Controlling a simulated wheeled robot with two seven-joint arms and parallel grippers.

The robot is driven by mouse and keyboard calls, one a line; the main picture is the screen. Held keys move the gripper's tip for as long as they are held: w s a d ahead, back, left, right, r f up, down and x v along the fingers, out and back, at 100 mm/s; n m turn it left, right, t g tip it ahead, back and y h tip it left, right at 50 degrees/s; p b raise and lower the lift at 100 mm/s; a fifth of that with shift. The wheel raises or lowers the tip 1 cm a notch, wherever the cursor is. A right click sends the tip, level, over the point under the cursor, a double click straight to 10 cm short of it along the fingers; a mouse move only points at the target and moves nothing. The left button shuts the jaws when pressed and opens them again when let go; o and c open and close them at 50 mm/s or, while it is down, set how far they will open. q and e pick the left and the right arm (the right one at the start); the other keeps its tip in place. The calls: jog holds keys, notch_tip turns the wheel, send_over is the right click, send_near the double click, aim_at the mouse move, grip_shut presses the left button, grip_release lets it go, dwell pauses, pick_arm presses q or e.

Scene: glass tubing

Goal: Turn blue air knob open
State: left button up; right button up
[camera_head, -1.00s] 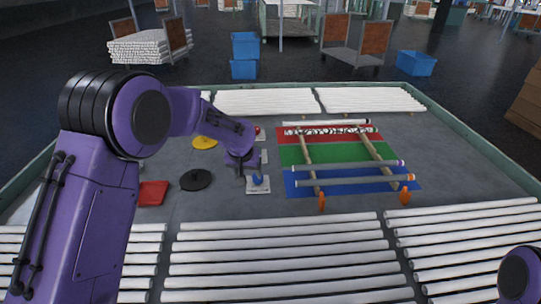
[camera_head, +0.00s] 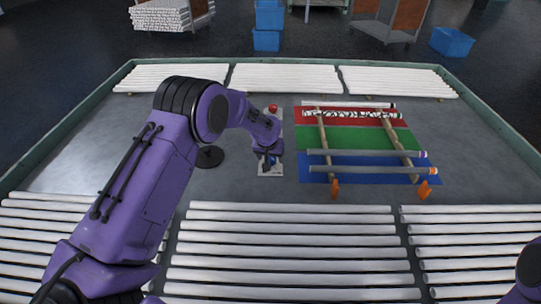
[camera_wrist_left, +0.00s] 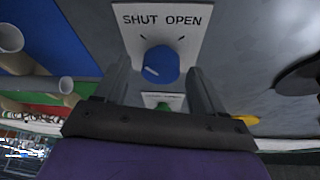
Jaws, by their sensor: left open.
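The blue knob (camera_wrist_left: 161,64) sits on a white plate (camera_wrist_left: 199,40) printed SHUT OPEN in the left wrist view. A short pale mark shows on the knob's lower left; I cannot tell for sure which word it points to. My left gripper (camera_wrist_left: 158,69) is open, with one finger on each side of the knob and visible gaps between. In the head view my left gripper (camera_head: 268,158) reaches down over the white plate (camera_head: 271,173) and hides most of the knob. My right gripper is out of view; only part of my right arm shows at the lower right.
A green knob (camera_wrist_left: 162,106) and a red knob (camera_head: 272,108) are in line with the blue one. A black disc (camera_head: 209,157) lies left of the plate. Glass tubes (camera_head: 370,170) rest on wooden rails to the right. White tube rows (camera_head: 290,230) lie in front.

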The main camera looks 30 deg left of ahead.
pick_arm(q)
jog(key=c, duration=1.1)
jog(key=shift+o, duration=0.2)
